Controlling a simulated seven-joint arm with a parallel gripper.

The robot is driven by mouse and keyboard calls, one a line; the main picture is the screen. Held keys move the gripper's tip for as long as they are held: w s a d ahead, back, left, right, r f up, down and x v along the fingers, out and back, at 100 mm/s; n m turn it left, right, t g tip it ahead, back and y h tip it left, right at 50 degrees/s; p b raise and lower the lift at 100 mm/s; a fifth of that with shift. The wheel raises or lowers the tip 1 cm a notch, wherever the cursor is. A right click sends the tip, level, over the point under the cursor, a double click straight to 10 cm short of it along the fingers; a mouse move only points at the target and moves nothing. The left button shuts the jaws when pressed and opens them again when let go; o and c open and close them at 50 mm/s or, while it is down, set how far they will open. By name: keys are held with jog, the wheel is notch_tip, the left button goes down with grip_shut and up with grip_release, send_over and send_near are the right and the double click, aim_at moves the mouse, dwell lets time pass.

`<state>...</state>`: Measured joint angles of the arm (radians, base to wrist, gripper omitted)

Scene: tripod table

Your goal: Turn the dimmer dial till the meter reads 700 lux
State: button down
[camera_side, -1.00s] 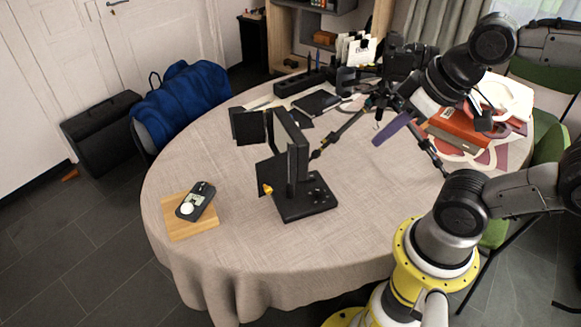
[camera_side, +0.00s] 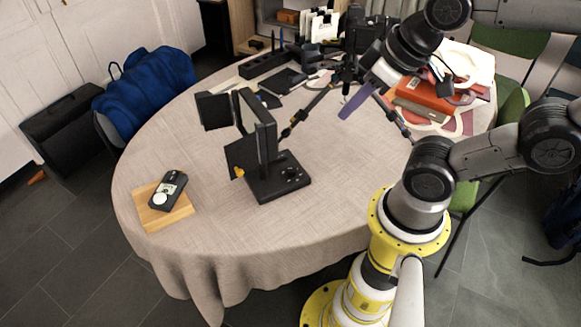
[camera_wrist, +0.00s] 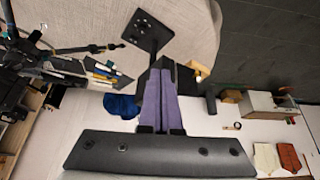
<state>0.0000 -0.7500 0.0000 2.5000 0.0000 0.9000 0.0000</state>
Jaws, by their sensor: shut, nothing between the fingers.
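The black lamp (camera_side: 262,140) stands upright on the table, with a flat black base (camera_side: 268,190). Small round controls (camera_side: 292,172) show on the base; I cannot tell which is the dimmer dial. A small yellow-orange part (camera_side: 239,172) sits low on the lamp's left side. The handheld meter (camera_side: 170,188) lies on a wooden block (camera_side: 160,214) at the left; its reading is too small to read. My gripper (camera_side: 345,115), with purple fingers, is shut and empty, above the table to the right of the lamp and apart from it. The fingers also show in the wrist view (camera_wrist: 161,72).
A black tripod (camera_side: 345,75) stands behind my gripper. Red books (camera_side: 425,97) lie at the right, and a black organiser (camera_side: 262,64) stands at the back. A blue bag (camera_side: 150,88) is beyond the table's left edge. The cloth in front of the lamp is clear.

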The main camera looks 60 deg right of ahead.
dwell(0.3)
jog(key=c, duration=1.1)
grip_release()
jog(key=shift+n, duration=0.3)
jog(key=shift+o, duration=1.1)
jog(key=shift+w+r+n, duration=0.15)
jog(key=shift+w+n, duration=0.05)
jog(key=shift+n, duration=0.3)
jog(key=o, duration=0.3)
jog(key=w+n, duration=0.2)
jog(key=w+r+n, duration=0.1)
jog(key=w+n, duration=0.1)
jog(key=shift+d, duration=0.15)
jog(key=shift+o, duration=0.2)
jog(key=n+g, duration=0.6)
send_over(292, 169)
notch_tip(292, 169, down, 17)
notch_tip(292, 169, down, 13)
jog(key=shift+w+f, duration=0.1)
jog(key=shift+f, duration=0.05)
